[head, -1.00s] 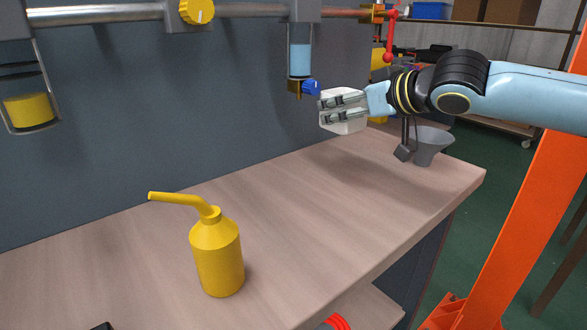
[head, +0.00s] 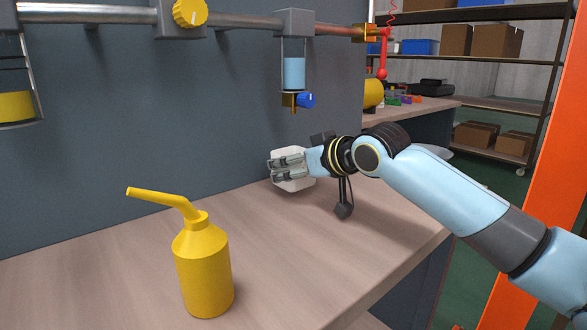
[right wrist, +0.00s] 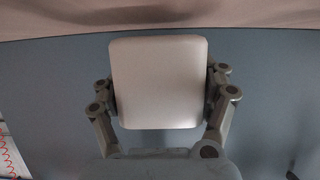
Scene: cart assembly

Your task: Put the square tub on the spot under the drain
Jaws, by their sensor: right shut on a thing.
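The square tub is pale and boxy (head: 295,186). In the head view it is below the drain (head: 293,103), a brass outlet with a blue knob under a clear cylinder of blue liquid. My right gripper (head: 273,168) is shut on the tub, its fingers across the near face. In the right wrist view the tub (right wrist: 158,84) sits between the two fingers (right wrist: 160,95), one at each side. The tub is close to the bench top, but I cannot tell whether it touches. The spot under the drain cannot be made out. My left gripper is not in view.
A yellow spouted bottle (head: 204,268) stands on the wooden bench (head: 270,250) at front left. A grey panel (head: 130,130) rises behind the bench. A pipe (head: 240,12) with a yellow knob (head: 190,12) runs above. The bench between bottle and tub is clear.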

